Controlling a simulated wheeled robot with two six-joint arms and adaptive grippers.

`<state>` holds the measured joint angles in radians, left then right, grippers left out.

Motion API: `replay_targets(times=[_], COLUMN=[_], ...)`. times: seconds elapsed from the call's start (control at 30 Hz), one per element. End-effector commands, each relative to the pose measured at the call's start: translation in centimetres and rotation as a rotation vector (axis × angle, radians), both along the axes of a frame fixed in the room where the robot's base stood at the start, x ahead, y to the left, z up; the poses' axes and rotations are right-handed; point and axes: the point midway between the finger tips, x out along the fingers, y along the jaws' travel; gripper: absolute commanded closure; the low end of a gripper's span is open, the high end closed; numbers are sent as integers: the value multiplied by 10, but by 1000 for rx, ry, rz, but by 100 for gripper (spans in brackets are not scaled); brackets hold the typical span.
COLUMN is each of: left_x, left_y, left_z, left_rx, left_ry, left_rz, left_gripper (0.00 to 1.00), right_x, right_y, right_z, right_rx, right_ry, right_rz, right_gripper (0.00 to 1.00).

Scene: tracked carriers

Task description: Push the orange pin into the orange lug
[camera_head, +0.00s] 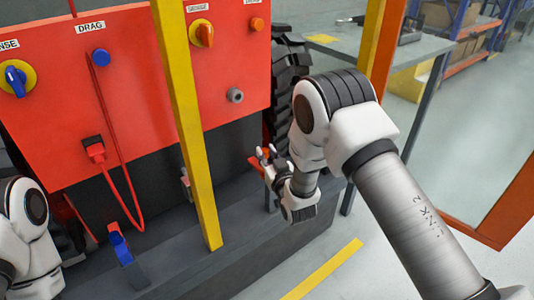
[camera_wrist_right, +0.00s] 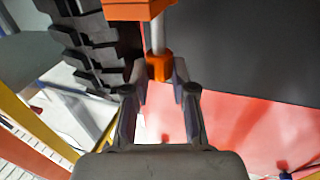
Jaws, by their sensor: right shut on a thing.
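In the right wrist view, the orange lug (camera_wrist_right: 138,9) is a block at the top edge, partly cut off. The orange pin has a pale grey shaft (camera_wrist_right: 158,36) and an orange head (camera_wrist_right: 158,68). My right gripper (camera_wrist_right: 160,72) is shut on the orange head. The shaft runs from the head up to the lug; how deep it sits in the lug is hidden. In the head view, my right gripper (camera_head: 268,162) is low beside the machine's right end, where a small orange piece (camera_head: 257,166) shows. My left gripper is out of view.
The red machine panel (camera_head: 130,100) carries knobs and a red cable (camera_head: 120,185). A yellow post (camera_head: 190,120) stands left of my right gripper. Black track (camera_head: 287,75) is close behind it. An orange post (camera_head: 383,45) and grey table (camera_head: 420,48) are to the right.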

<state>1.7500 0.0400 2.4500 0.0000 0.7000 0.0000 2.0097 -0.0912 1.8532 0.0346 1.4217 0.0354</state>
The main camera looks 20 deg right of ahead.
Motion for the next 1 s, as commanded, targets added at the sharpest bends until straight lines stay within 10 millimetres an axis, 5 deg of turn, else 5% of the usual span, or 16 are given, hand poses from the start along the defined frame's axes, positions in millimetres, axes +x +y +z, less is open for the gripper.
replay_targets(times=[1.0], left_x=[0], left_y=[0], left_z=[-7], left_rx=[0], left_ry=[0], left_rz=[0], left_gripper=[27], right_x=[0], right_y=[0], right_z=[-12], right_rx=[0], right_ry=[0], right_rz=[0], right_gripper=[100])
